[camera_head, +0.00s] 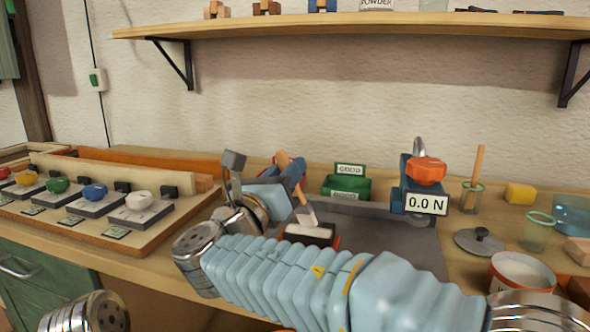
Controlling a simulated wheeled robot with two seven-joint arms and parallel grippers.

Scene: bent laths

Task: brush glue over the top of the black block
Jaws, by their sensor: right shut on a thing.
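My right gripper (292,194) reaches in at the middle of the head view, its arm in a pale blue sleeve. It is shut on a glue brush (299,192) with a wooden handle and a pale head. The brush points down, tilted, with its head over the black block (308,232). Whether the head touches the block is hard to tell. The block sits in an orange-edged holder, and my sleeve hides its lower front. My left gripper is out of the frame.
A gauge with an orange knob reading 0.0 N (427,204) stands behind, right of a green GOOD bin (347,186). A glue pot (521,272), grey lid (479,241) and glass jar (538,231) stand right. A board of coloured knobs (95,192) lies left.

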